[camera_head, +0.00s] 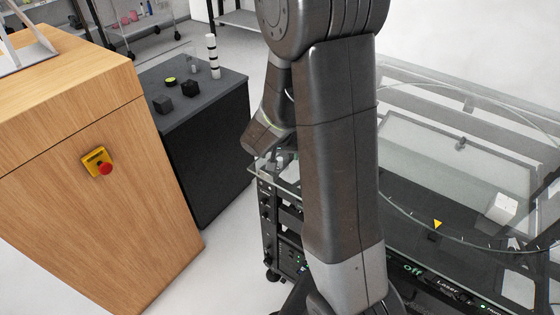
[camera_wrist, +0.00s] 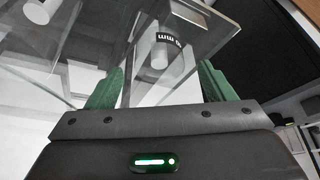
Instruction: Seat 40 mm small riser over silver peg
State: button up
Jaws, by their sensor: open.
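In the wrist view, my gripper (camera_wrist: 161,70) shows two green fingers spread wide with nothing clamped between them. Beyond the fingertips is a pale cylinder (camera_wrist: 159,58) with a black band reading "mm" upside down; it looks like the riser, but the full number is not legible. It appears by the clear glass, apart from the fingers. Another pale cylinder (camera_wrist: 40,10) shows at the upper left; I cannot tell whether it is the silver peg. In the head view, my arm hides the gripper and the riser, and I cannot make out the peg.
A dark table (camera_head: 222,92) holds black blocks (camera_head: 163,104) and a striped post (camera_head: 212,56). A wooden cabinet (camera_head: 60,190) with a red button (camera_head: 105,169) stands left.

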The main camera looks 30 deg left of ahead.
aim_at(280, 156)
jog(key=shift+x, duration=1.55)
jog(key=c, duration=1.1)
jog(key=shift+r, duration=0.1)
